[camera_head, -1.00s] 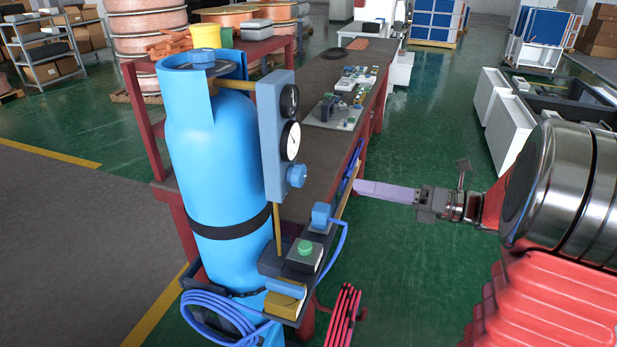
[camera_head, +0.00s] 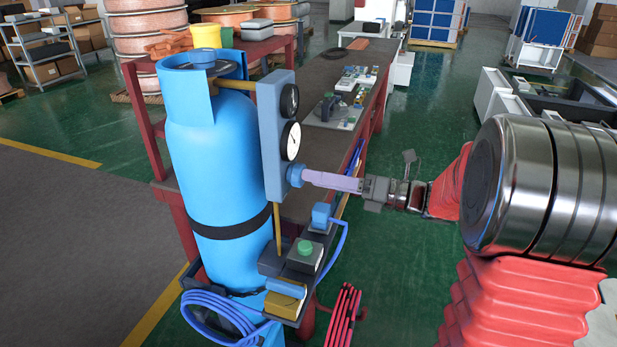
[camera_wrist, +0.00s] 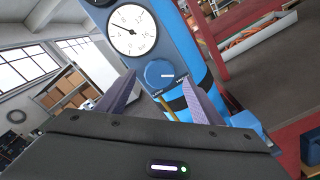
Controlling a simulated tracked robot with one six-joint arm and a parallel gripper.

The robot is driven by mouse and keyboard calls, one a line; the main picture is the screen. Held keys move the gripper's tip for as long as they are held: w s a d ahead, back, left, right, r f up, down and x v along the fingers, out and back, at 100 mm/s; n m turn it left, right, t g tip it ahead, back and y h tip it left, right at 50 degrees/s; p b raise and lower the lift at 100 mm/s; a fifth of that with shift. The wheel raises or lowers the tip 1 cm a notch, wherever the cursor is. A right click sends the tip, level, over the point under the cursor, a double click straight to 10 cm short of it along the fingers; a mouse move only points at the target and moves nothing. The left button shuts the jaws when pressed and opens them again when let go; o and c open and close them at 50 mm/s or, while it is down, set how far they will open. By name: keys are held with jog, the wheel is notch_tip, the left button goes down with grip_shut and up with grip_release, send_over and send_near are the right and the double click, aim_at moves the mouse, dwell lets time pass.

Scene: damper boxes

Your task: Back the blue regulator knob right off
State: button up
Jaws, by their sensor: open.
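The blue regulator knob (camera_head: 297,174) sits low on the blue-grey gauge panel (camera_head: 270,140), which is fixed to the blue gas cylinder (camera_head: 208,170). My gripper (camera_head: 306,177) reaches in from the right, its lilac fingertips at the knob. In the wrist view the knob (camera_wrist: 160,73) lies ahead between the two open fingers (camera_wrist: 160,88), with a gap on both sides. A light mark on the knob's face points right. A white dial gauge (camera_wrist: 133,30) with a dark needle is above it. In the head view the fingers overlap, so contact cannot be told there.
A small black box with a green button (camera_head: 305,248) and a blue block with a hose (camera_head: 321,215) stand just below my gripper. A long dark bench (camera_head: 310,205) runs behind the cylinder.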

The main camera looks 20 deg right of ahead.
aim_at(297, 175)
jog(key=x, duration=0.3)
jog(key=shift+c, duration=0.3)
jog(key=c, duration=1)
